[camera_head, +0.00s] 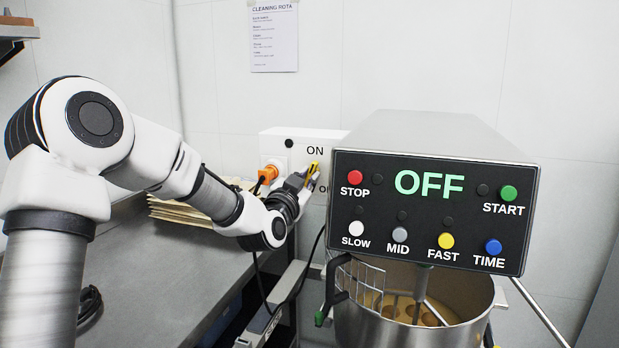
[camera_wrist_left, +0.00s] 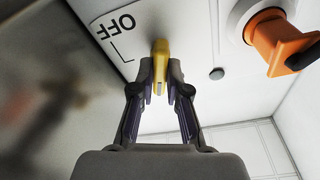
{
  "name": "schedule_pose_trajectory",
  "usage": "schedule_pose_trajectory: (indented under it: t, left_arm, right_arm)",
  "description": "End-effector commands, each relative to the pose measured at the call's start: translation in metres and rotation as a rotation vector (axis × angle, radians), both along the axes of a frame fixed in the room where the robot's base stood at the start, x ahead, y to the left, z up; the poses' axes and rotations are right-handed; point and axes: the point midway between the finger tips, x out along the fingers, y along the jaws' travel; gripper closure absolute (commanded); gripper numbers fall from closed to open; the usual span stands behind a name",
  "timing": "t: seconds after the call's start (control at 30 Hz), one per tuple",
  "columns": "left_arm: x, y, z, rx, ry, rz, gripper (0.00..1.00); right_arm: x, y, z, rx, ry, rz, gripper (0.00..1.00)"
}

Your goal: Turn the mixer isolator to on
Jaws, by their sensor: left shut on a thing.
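The isolator is a white box (camera_head: 293,143) on the wall, left of the mixer, with ON marked at its upper right and a partly hidden OFF mark below. Its yellow handle (camera_head: 312,174) is at my left gripper (camera_head: 304,182). In the left wrist view the yellow handle (camera_wrist_left: 160,62) is between the two fingertips of my left gripper (camera_wrist_left: 160,78), which is shut on it. The OFF mark shows beside the handle there. The mixer's display panel (camera_head: 430,210) reads OFF in green. My right gripper is not in view.
An orange plug (camera_head: 270,170) sits on the isolator box, left of the handle, with a black cable hanging down. The mixer bowl (camera_head: 385,325) with a wire guard stands below the panel. A grey worktop (camera_head: 170,270) with a paper stack (camera_head: 178,208) lies under my left arm.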

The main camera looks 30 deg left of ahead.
Motion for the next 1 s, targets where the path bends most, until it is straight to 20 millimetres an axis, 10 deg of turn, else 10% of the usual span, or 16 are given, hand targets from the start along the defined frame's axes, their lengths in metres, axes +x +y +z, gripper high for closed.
schedule_pose_trajectory:
  t: [0.5,0.6,1.0]
  left_arm:
    - [0.0,-0.001,-0.002,-0.366,-0.089,0.0,1.0]
    - [0.0,-0.001,0.0,-0.36,-0.087,0.0,0.54]
    - [-0.006,-0.002,-0.001,-0.359,-0.086,0.0,0.54]
  right_arm:
    - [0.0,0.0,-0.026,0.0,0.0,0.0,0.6]
    - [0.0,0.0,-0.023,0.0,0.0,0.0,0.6]
    - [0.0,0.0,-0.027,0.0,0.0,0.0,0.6]
